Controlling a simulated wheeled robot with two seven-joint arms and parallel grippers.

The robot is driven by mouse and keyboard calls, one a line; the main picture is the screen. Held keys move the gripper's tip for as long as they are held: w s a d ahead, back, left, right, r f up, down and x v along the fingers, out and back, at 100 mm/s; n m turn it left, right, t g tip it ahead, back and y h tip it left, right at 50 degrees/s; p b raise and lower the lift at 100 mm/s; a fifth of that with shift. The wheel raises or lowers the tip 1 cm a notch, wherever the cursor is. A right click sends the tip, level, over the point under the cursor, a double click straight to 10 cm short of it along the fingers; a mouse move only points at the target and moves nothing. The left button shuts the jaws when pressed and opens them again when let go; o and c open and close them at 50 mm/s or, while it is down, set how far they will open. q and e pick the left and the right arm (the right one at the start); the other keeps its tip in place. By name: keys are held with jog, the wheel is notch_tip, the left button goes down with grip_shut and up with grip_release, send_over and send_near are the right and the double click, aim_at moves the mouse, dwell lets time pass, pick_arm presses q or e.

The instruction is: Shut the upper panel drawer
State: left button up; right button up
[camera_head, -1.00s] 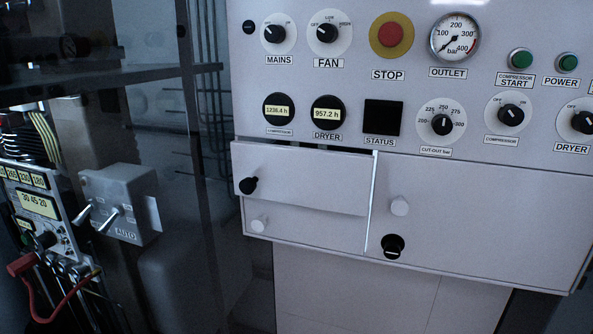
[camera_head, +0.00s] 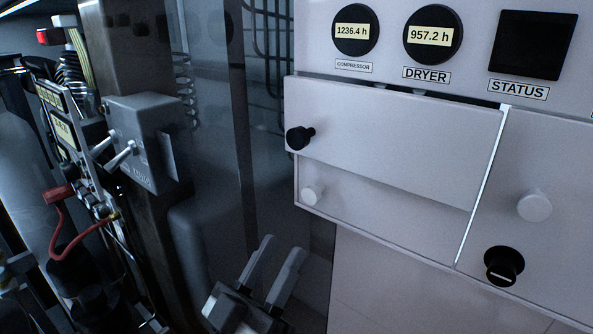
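The upper panel drawer (camera_head: 395,140) is a pale grey front on the left of the panel's lower part. It stands out from the panel, with a dark gap along its top edge. A black knob (camera_head: 300,138) sticks out near its left edge. Below it is another pale front (camera_head: 375,208) with a white knob (camera_head: 312,193). My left gripper (camera_head: 283,246) comes in at the bottom, below the drawers and apart from them. Its two fingers point up, spread and empty. My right gripper is not in view.
To the right is a larger panel front (camera_head: 560,165) with a white knob (camera_head: 534,206) and a black latch (camera_head: 503,265). A grey switch box (camera_head: 145,140) and red-handled hose gear (camera_head: 58,195) are at the left. Space before the drawer looks clear.

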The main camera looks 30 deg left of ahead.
aim_at(295, 144)
pick_arm(q)
jog(key=w+a+r+n+y+p, duration=0.1)
jog(key=w+r+p, duration=0.1)
jog(key=w+r, duration=0.1)
jog(key=w+a+r+y+p, duration=0.1)
jog(key=w+r+p, duration=0.1)
jog(key=r, duration=0.3)
jog(key=w+a+r+n+t+y+p, duration=0.1)
jog(key=w+r+p, duration=0.1)
jog(key=w+r, duration=0.3)
jog(key=shift+a+n+y, duration=0.15)
jog(key=shift+n+y, duration=0.15)
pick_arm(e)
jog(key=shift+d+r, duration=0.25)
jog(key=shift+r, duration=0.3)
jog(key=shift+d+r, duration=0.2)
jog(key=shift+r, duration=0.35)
